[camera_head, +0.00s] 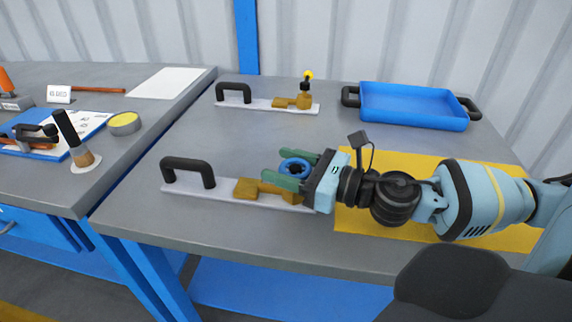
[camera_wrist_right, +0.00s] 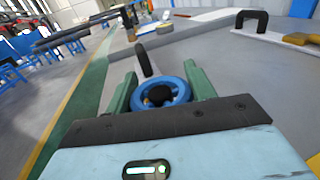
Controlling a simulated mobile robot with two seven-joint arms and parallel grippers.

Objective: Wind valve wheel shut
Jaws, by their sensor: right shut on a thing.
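The valve wheel (camera_head: 295,167) is a small blue ring with a dark hub, on a brass valve body (camera_head: 250,188) fixed to a pale plate (camera_head: 215,197) with a black handle (camera_head: 188,170). My right gripper (camera_head: 285,170) comes in from the right, its green fingers on either side of the wheel and shut on it. The right wrist view also shows the blue wheel (camera_wrist_right: 160,93) between the two fingers (camera_wrist_right: 160,88). The gripper hides part of the valve and the plate's right end. My left gripper is not in view.
A second plate with a black handle and a brass valve (camera_head: 292,101) with a yellow-tipped top stands behind. A blue tray (camera_head: 412,105) is at the back right. A yellow mat (camera_head: 365,215) lies under my right arm. A side bench at left holds a brush (camera_head: 76,140) and a tin (camera_head: 124,123).

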